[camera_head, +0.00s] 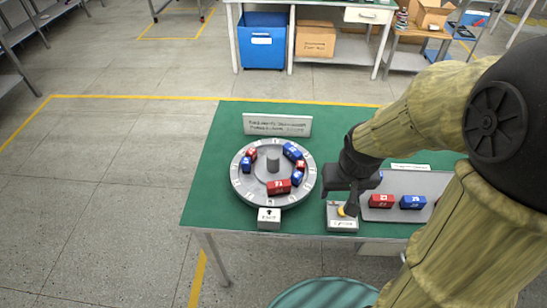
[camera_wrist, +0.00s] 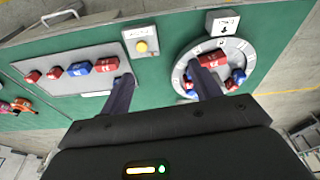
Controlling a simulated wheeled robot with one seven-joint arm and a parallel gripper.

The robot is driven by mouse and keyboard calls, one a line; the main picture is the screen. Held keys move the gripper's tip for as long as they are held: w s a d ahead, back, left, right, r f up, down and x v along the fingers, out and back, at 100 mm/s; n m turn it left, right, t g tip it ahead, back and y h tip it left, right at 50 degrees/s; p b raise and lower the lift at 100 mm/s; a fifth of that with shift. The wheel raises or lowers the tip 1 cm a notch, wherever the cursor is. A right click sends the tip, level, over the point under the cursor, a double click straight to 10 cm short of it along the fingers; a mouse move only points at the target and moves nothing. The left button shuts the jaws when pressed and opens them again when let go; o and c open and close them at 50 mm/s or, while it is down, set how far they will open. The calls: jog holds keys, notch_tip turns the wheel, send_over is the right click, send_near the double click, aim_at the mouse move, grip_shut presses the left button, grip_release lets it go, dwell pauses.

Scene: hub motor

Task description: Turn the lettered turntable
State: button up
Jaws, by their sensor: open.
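The round grey lettered turntable (camera_head: 248,190) stands on the green table with red and blue blocks around its central hub. It also shows at the upper right of the wrist view (camera_wrist: 221,43). A small grey box (camera_head: 268,222) with an arrow label sits at its near edge, also in the wrist view (camera_wrist: 222,21). My gripper (camera_head: 351,205) is right of the turntable, over the table. In the wrist view its fingers (camera_wrist: 160,74) are spread and empty. The right finger overlaps the turntable in the picture; I cannot tell whether they touch.
A grey box with a yellow button (camera_wrist: 142,46) sits beside the turntable, partly behind my gripper in the head view. A grey tray (camera_head: 388,214) with red and blue blocks lies to the right. A sign (camera_head: 277,125) stands behind the turntable. The table's left side is clear.

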jog(key=w+a+r+n+g+p, duration=0.1)
jog(key=w+a+n, duration=0.35)
jog(key=w, duration=0.75)
jog(key=n+g+p, duration=0.1)
jog(key=p, duration=0.1)
send_over(273, 154)
jog(key=shift+s+f, duration=0.1)
jog(key=shift+f, duration=0.3)
jog(key=shift+f, duration=0.1)
notch_tip(273, 154, down, 17)
jog(key=p, duration=0.3)
jog(key=shift+f+p, duration=0.1)
jog(key=shift+p, duration=0.2)
jog(key=shift+c, duration=0.4)
grip_shut()
